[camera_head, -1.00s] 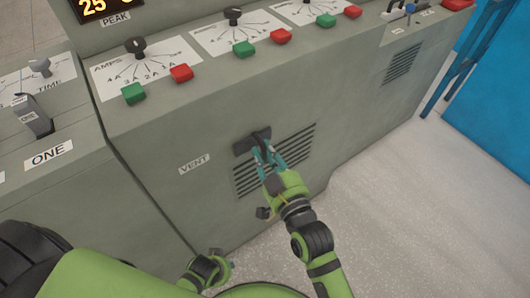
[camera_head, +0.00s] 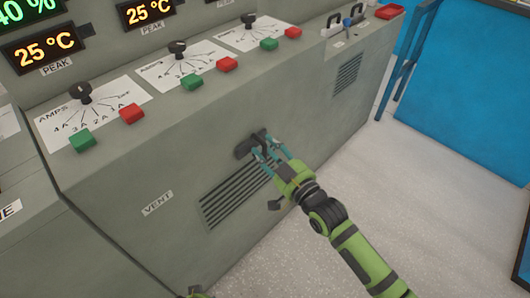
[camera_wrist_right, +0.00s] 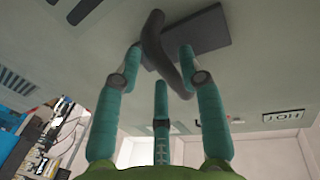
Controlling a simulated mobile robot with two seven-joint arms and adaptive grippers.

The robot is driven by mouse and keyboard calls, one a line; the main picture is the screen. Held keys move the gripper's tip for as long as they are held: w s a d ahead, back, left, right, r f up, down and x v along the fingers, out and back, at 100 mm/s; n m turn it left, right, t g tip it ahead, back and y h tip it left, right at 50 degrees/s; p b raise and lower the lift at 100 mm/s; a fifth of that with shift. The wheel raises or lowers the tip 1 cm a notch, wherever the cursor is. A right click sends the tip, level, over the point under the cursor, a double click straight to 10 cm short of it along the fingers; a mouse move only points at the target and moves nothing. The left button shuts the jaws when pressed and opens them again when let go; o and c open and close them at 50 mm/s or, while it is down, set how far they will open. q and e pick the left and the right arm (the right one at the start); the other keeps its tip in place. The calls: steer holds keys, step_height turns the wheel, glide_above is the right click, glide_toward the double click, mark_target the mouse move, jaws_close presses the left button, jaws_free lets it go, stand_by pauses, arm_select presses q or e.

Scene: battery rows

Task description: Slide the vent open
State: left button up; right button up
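The vent is a set of dark slots (camera_head: 232,198) in the front of the grey cabinet, with a VENT label (camera_head: 157,203) to its left. Its black handle (camera_head: 244,149) sits at the upper right end of the slots. The handle, a curved bar on a dark flat plate (camera_wrist_right: 205,32), also shows in the wrist view. My right gripper (camera_head: 270,147) is at the handle, its teal fingers spread on either side of the bar. A gap shows between the left finger and the bar. Only a sliver of green, perhaps of my left arm, shows at the bottom edge.
Dials, green buttons (camera_head: 191,81) and red buttons (camera_head: 227,64) line the cabinet top above. A second slotted grille (camera_head: 347,74) is farther right. The pale floor (camera_head: 400,190) is clear, with a blue panel (camera_head: 470,100) beyond.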

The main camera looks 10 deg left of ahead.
steer(key=shift+a, duration=0.1)
steer(key=v, duration=1.2)
steer(key=shift+f, duration=0.1)
